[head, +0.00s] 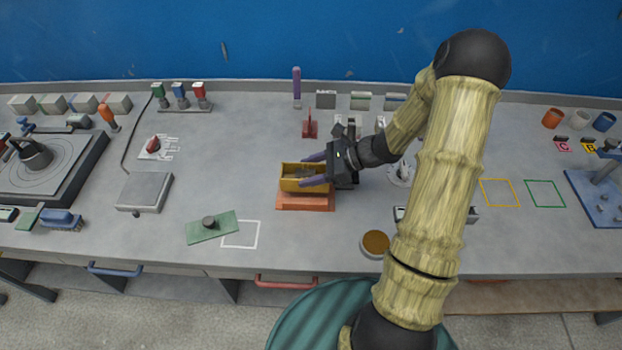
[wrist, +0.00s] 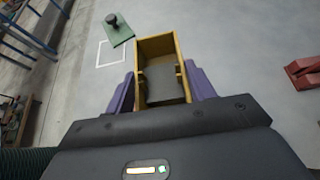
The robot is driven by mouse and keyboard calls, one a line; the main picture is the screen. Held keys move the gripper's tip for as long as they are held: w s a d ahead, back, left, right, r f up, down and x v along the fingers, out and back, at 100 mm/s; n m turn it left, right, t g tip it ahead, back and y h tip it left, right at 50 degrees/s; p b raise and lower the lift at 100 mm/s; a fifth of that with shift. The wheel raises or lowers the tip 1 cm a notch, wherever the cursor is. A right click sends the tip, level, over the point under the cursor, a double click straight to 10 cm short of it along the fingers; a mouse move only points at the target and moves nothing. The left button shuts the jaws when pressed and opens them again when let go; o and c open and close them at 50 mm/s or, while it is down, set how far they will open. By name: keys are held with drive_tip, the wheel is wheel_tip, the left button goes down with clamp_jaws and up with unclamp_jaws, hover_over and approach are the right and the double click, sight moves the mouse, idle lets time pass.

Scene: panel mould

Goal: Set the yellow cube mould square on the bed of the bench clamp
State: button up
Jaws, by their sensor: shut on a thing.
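The yellow cube mould (head: 289,184) is an open-topped box, seen in the head view near the middle of the bench. My gripper (head: 315,169) reaches it from the right, with purple fingers along two opposite sides, shut on it. In the wrist view the mould (wrist: 155,46) sits between the fingers (wrist: 159,92), with a grey piece inside its near part. An orange-red block (head: 305,201) shows just below the mould in the head view; I cannot tell if they touch. A grey device (head: 471,214), possibly the bench clamp, is mostly hidden behind my arm.
A green plate with a black knob (head: 209,229) lies by a white square outline (head: 240,235). A red fixture (head: 310,125) stands behind the mould. A round brown-topped dish (head: 375,243) is near the front edge. Yellow and green outlines (head: 545,194) mark clear bench at right.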

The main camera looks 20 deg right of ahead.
sight(305, 177)
drive_tip(key=shift+f, duration=1.85)
drive_tip(key=shift+f, duration=0.2)
drive_tip(key=o, duration=1.2)
drive_tip(key=shift+r, duration=0.1)
